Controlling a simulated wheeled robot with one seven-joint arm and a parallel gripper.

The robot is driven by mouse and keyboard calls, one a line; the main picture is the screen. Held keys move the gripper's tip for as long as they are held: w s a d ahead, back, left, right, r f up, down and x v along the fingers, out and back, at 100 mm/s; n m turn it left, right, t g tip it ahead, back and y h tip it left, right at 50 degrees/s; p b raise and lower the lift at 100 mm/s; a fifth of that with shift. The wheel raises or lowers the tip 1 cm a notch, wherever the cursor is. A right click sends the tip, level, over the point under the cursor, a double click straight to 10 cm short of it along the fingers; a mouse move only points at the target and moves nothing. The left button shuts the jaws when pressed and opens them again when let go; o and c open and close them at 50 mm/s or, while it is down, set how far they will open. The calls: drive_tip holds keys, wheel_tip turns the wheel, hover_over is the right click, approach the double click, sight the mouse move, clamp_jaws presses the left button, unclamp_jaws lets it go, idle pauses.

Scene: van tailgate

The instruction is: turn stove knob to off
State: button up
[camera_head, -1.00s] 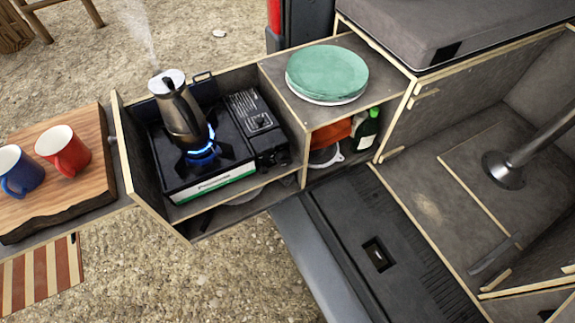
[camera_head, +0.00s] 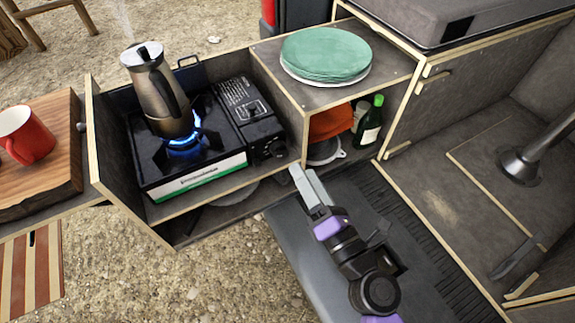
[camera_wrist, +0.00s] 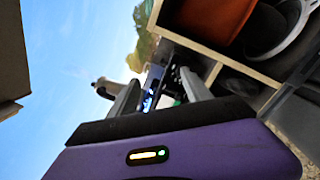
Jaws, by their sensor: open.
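The camp stove (camera_head: 195,170) sits in the open wooden box at left, with a blue flame lit under a metal pot (camera_head: 160,95). Its dark knob (camera_head: 268,151) is on the right part of the stove's front. My gripper (camera_head: 306,178) is open and empty, in front of and to the right of the knob, apart from it. In the wrist view my two fingers (camera_wrist: 160,93) stand apart, with part of the stove (camera_wrist: 153,84) and blue flame small between them. The knob cannot be made out clearly there.
A wooden divider edge (camera_head: 305,138) stands just right of the stove. Green plates (camera_head: 326,55) rest on the shelf above a green bottle (camera_head: 370,121) and an orange cloth (camera_head: 331,122). A red mug (camera_head: 28,135) stands on a board at left.

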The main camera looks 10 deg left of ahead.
sight(283, 156)
drive_tip(key=shift+w+a+f+n+g+h, duration=0.1)
drive_tip(key=shift+w+a+f+n+g, duration=0.15)
drive_tip(key=shift+w+a+f+n, duration=0.8)
drive_tip(key=shift+w+a+f+n+g+h, duration=0.15)
drive_tip(key=shift+w+a+f+n, duration=0.5)
drive_tip(key=shift+w+n, duration=0.7)
drive_tip(key=shift+w+a+f+n+g+h, duration=0.1)
drive_tip(key=shift+w+a+f+n+g, duration=0.2)
drive_tip(key=shift+w+a+f+n, duration=0.85)
drive_tip(key=shift+w+d+r+m, duration=0.25)
drive_tip(key=shift+w+r, duration=0.05)
drive_tip(key=shift+r, duration=0.15)
clamp_jaws()
